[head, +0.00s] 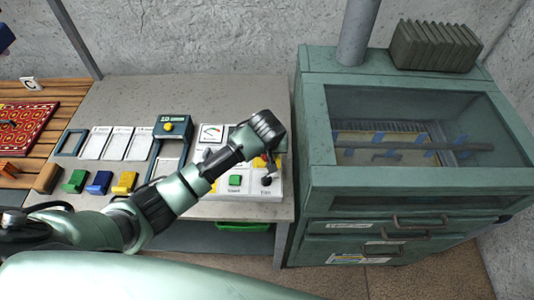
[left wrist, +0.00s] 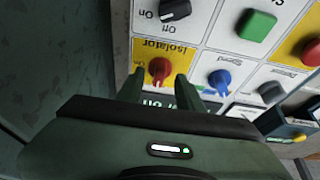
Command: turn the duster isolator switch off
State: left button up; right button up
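The isolator switch is a red rotary knob (left wrist: 159,69) on a yellow plate labelled "Isolator", upside down in the left wrist view. In the head view my left wrist (head: 264,130) is over the control panel (head: 213,188) and hides most of the switch. My right gripper is not in view.
Close to the switch are a black knob (left wrist: 175,10), a blue knob (left wrist: 219,79) and a green button (left wrist: 257,25). The green duster cabinet (head: 318,130) stands right of the bench (head: 180,90). Coloured blocks, including a blue one (head: 99,183), lie left of the panel.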

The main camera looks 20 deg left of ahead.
pick_arm(q)
jog(key=b+v, duration=0.1)
jog(key=v, duration=0.4)
jog(key=shift+s+d+r, duration=0.1)
jog(key=shift+s+r, duration=0.05)
jog(key=shift+r, duration=0.2)
